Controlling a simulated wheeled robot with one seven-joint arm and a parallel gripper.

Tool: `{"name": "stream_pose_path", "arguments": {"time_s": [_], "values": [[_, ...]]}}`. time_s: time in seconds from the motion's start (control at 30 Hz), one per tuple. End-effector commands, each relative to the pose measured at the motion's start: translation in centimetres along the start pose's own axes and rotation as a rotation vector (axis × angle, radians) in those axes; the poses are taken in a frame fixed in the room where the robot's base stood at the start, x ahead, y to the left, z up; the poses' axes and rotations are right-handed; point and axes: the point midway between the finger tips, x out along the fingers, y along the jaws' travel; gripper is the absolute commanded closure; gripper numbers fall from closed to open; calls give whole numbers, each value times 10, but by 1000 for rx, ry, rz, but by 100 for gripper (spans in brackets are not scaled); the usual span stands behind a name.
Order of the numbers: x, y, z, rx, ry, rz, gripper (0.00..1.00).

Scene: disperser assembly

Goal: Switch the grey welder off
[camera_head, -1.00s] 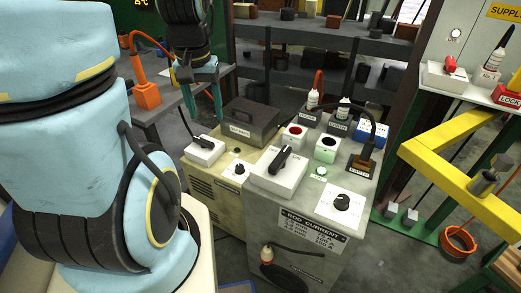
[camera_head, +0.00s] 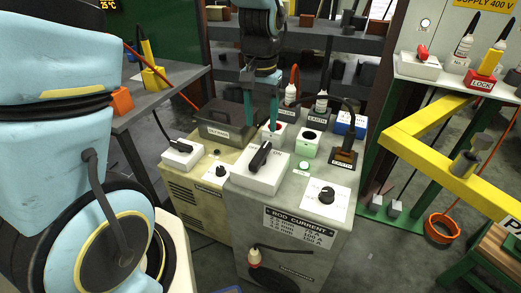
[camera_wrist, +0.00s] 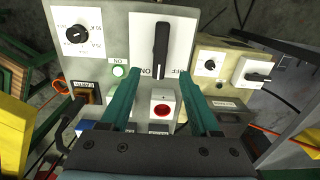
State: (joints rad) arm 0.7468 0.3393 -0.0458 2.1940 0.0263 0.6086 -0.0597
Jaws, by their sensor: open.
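The grey welder (camera_head: 290,262) stands in the middle of the head view, with a "ROD CURRENT" plate on its front. On its top, a white switch plate (camera_head: 247,178) carries a black lever handle (camera_head: 260,155); the handle also shows upright in the wrist view (camera_wrist: 161,48), its near end between the ON and OFF lettering. A green lamp (camera_wrist: 119,71) marked ON sits beside the plate and looks bright. My gripper (camera_head: 263,118) has teal fingers pointing down behind the switch. In the wrist view its fingers (camera_wrist: 156,76) are apart, either side of the handle's line, with nothing between them.
A cream welder (camera_head: 195,200) with its own lever switch (camera_head: 183,154) stands against the left side. Red (camera_head: 273,130) and green sockets, bottle-like plugs and a brown earth block (camera_head: 345,158) crowd the top's back. A yellow rail (camera_head: 430,125) stands at right.

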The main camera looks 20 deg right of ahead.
Motion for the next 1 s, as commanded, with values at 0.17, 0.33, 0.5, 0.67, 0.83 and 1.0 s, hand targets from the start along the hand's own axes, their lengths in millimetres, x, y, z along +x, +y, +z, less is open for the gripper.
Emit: {"name": "stream_pose_path", "arguments": {"time_s": [0.17, 0.33, 0.5, 0.67, 0.83, 1.0], "values": [[30, 0, 2, -1, -7, 0, 38], [62, -1, 2, -1, -6, 0, 38], [84, -1, 1, -1, -4, 0, 38], [95, -1, 1, -1, -2, 0, 38], [98, -1, 1, -2, 0, 0, 38], [98, -1, 1, -2, 0, 0, 40]]}}
